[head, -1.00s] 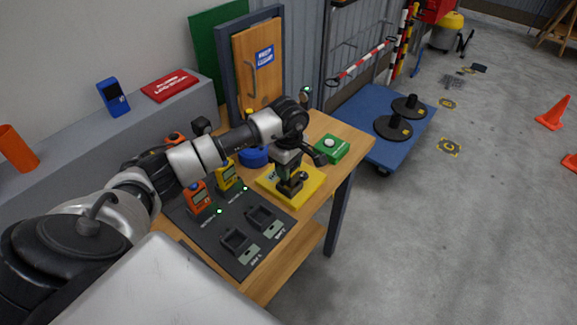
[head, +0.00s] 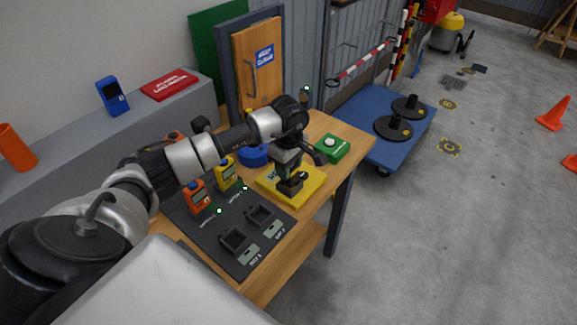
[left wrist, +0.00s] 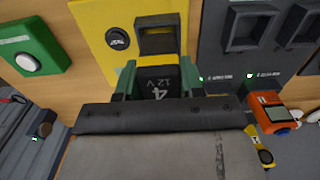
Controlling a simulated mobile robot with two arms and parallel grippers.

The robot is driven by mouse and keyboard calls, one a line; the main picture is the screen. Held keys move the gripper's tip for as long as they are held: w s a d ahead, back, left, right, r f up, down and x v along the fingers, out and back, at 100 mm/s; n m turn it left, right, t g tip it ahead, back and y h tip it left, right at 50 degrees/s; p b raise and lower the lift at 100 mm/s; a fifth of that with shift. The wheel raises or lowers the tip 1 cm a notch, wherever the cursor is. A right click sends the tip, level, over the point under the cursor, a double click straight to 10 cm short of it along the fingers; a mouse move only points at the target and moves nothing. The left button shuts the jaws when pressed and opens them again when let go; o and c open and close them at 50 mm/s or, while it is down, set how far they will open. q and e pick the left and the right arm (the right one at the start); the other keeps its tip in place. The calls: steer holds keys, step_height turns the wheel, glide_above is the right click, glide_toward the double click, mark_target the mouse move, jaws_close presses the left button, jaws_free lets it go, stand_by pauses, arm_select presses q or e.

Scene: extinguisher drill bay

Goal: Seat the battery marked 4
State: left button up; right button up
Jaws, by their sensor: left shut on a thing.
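My left gripper (head: 288,178) is shut on the battery marked 4 (left wrist: 160,84), a black block with "4 12V" on its face, seen between the two greenish fingers in the left wrist view. In the head view the gripper points down over the yellow block (head: 312,184). In the left wrist view the yellow block (left wrist: 96,18) carries a dark-framed square socket (left wrist: 160,22), just beyond the battery, and a round black button (left wrist: 117,38). The socket's opening looks empty. The battery's exact height over the block cannot be told. My right gripper is not in view.
A dark panel (head: 208,232) on the table has two empty square sockets. A green box with a white button (head: 331,150) and a blue round thing (head: 253,156) are near the yellow block.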

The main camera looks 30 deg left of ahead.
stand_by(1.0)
arm_select(q)
steer(key=shift+f+b, duration=1.5)
steer(key=shift+b, duration=0.25)
stand_by(0.6)
steer(key=o, duration=1.5)
steer(key=shift+r, duration=0.15)
steer(key=shift+r+p, duration=1.9)
steer(key=shift+r, duration=1.45)
